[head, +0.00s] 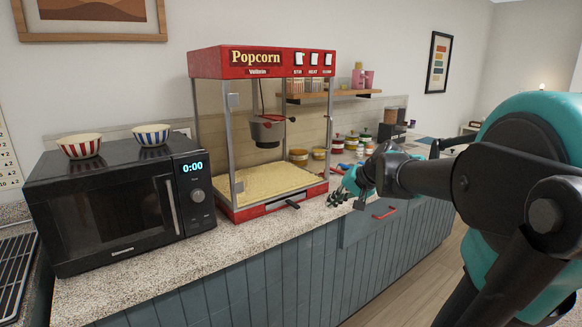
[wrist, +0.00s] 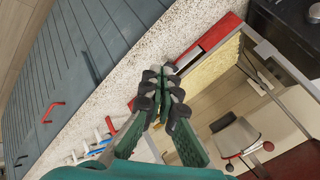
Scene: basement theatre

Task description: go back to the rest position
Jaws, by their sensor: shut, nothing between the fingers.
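My gripper (wrist: 160,82) is shut and empty in the wrist view, with its fingertips together above the speckled counter, by the red base of the popcorn machine. In the head view my gripper (head: 338,199) shows beside the front right corner of the red popcorn machine (head: 262,62), partly covered by my arm. I cannot tell whether the fingertips touch the counter or the machine.
A black microwave (head: 105,215) stands at the left with a red-striped bowl (head: 79,147) and a blue-striped bowl (head: 151,135) on top. Several jars (head: 352,140) stand behind my gripper. The counter front (head: 230,282) and its red handle (head: 384,213) are below.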

